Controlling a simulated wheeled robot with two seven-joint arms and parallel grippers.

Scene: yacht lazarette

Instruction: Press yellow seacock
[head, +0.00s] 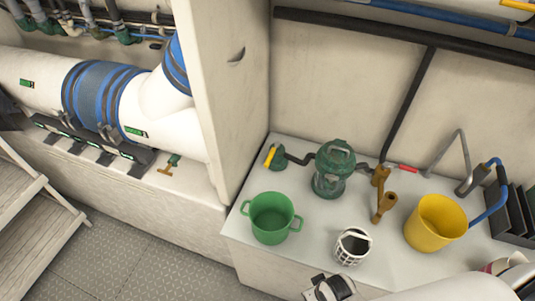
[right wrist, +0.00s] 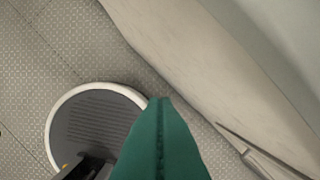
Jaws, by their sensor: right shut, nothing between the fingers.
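The yellow seacock is a yellow lever (head: 269,156) on a green valve body with a dark pipe, at the back left of the white counter (head: 243,229) in the head view. It stands left of the green strainer and behind the green pot. My right gripper (head: 328,290) is at the bottom edge of the head view, by the counter's front edge, well apart from the yellow seacock. In the right wrist view its teal fingers (right wrist: 160,105) are shut with nothing between them, above the floor. The seacock is not in that view. My left gripper is not in view.
The counter holds a green pot (head: 271,218), a green strainer (head: 333,170), a white basket (head: 351,247), a bronze fitting (head: 383,201), a red lever (head: 405,168) and a yellow bucket (head: 436,222). A white partition (head: 230,80) rises left of the seacock.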

